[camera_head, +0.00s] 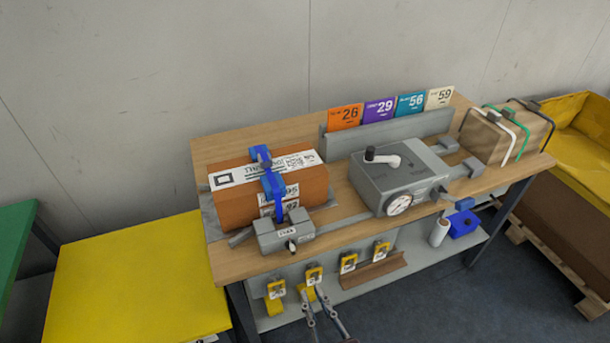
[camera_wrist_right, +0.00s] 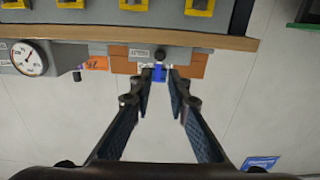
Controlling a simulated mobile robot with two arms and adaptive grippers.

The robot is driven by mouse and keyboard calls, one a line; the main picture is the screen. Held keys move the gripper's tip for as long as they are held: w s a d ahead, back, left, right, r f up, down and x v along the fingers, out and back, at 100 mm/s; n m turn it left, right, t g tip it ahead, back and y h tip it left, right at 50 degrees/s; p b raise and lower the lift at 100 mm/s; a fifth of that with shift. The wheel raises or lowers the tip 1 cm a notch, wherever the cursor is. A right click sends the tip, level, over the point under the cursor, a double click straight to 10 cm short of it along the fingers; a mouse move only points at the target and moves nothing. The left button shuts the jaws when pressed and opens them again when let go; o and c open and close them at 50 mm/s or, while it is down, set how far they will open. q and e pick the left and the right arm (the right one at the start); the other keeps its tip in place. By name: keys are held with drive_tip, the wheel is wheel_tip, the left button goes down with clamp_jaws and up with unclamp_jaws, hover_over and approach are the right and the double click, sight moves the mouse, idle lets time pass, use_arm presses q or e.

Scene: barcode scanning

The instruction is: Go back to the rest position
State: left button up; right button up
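My right gripper (camera_head: 312,291) shows at the bottom centre of the head view, in front of the workbench's front edge. In the right wrist view my right gripper (camera_wrist_right: 161,72) has its two fingers apart, with nothing held between them. That view is upside down, with the bench edge (camera_wrist_right: 215,40) across the top and the wall below. A brown package (camera_head: 235,208) with a blue strap lies on the bench, apart from the gripper; part of it shows beyond the fingertips in the wrist view. My left gripper is in neither view.
A grey box with a dial (camera_head: 398,204) stands mid-bench, with numbered cards (camera_head: 378,109) behind it. Yellow-framed tags (camera_head: 349,263) hang along the front. A strapped parcel (camera_head: 490,138) sits at the right end. A yellow table (camera_head: 125,285) stands left, a yellow bin (camera_head: 580,150) right.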

drive_tip(key=s+d+f+g+h, duration=0.1)
drive_tip(key=s+d+f+g, duration=0.15)
drive_tip(key=f, duration=0.65)
drive_tip(key=s+d+f+g, duration=0.2)
drive_tip(key=s+f, duration=0.2)
drive_tip(key=f, duration=0.4)
drive_tip(key=s+d+f+g+h, duration=0.1)
drive_tip(key=s+d+f+g, duration=0.15)
drive_tip(key=f, duration=0.65)
drive_tip(key=s+d+f+g+h, duration=0.1)
drive_tip(key=s+d+f+g, duration=0.2)
drive_tip(key=s, duration=0.5)
drive_tip(key=s+d+f+m+g+h, duration=0.1)
drive_tip(key=s+d+f+g, duration=0.2)
drive_tip(key=s+d+f, duration=0.2)
drive_tip(key=s+d+f+g+h, duration=0.1)
drive_tip(key=s+d+f+g, duration=0.2)
drive_tip(key=s+f, duration=0.6)
drive_tip(key=s+d, duration=0.1)
drive_tip(key=s, duration=0.1)
drive_tip(key=shift+s+d+h, duration=0.2)
drive_tip(key=shift+s+h, duration=0.1)
drive_tip(key=shift+s, duration=0.05)
